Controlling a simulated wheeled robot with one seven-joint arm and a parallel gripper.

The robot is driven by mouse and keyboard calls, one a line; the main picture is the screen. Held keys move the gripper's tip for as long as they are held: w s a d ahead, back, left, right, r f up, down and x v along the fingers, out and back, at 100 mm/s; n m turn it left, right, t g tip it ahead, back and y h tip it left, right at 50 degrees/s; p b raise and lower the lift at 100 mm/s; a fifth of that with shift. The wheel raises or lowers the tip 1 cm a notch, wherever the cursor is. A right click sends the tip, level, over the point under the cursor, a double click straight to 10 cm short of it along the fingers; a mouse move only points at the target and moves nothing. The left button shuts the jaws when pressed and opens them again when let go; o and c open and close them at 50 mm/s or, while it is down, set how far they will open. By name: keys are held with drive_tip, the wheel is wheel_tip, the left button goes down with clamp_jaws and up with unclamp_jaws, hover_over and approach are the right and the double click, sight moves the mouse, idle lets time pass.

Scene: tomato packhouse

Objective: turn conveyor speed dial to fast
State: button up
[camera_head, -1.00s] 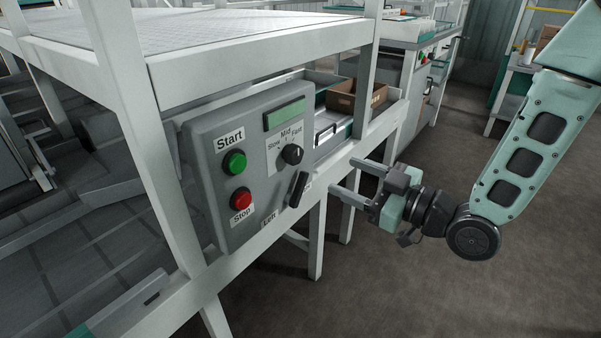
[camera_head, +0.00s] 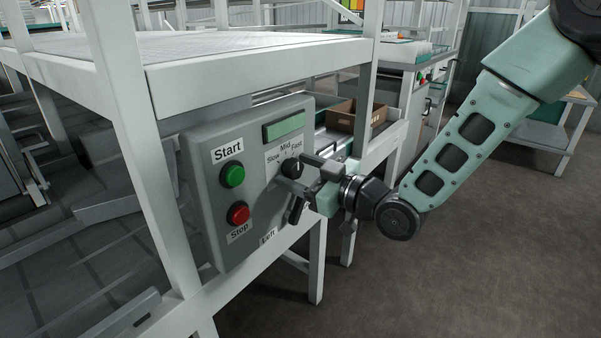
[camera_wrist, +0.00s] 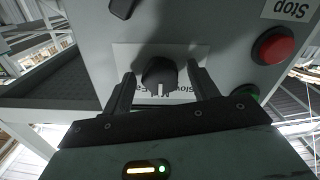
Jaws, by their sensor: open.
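The speed dial (camera_head: 290,168) is a dark round knob on the grey control panel (camera_head: 208,185), below its Slow, Mid and Fast labels. In the wrist view, which shows the panel upside down, the dial (camera_wrist: 160,74) sits between my fingers, with its white mark toward the Mid label. The labels are partly hidden there. My gripper (camera_head: 297,174) is open at the dial, one finger on each side. In the wrist view, my gripper (camera_wrist: 160,76) shows a gap between each finger and the dial.
A green Start button (camera_head: 232,175) and a red Stop button (camera_head: 238,213) are on the panel's left side. A dark lever switch (camera_head: 296,211) is just below the dial. A small green display (camera_head: 284,127) is above. A cardboard box (camera_head: 350,118) stands behind to the right.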

drive_tip(key=c, duration=1)
drive_tip(key=shift+m, duration=0.3)
drive_tip(key=m+p, duration=0.2)
drive_tip(key=m, duration=0.2)
drive_tip(key=shift+r+m, duration=0.1)
drive_tip(key=shift+m, duration=0.2)
drive_tip(key=m+p, duration=0.2)
drive_tip(key=m, duration=0.2)
drive_tip(key=shift+s+m+p, duration=0.1)
drive_tip(key=shift+m+p, duration=0.2)
drive_tip(key=shift+p, duration=0.05)
drive_tip(key=o, duration=1)
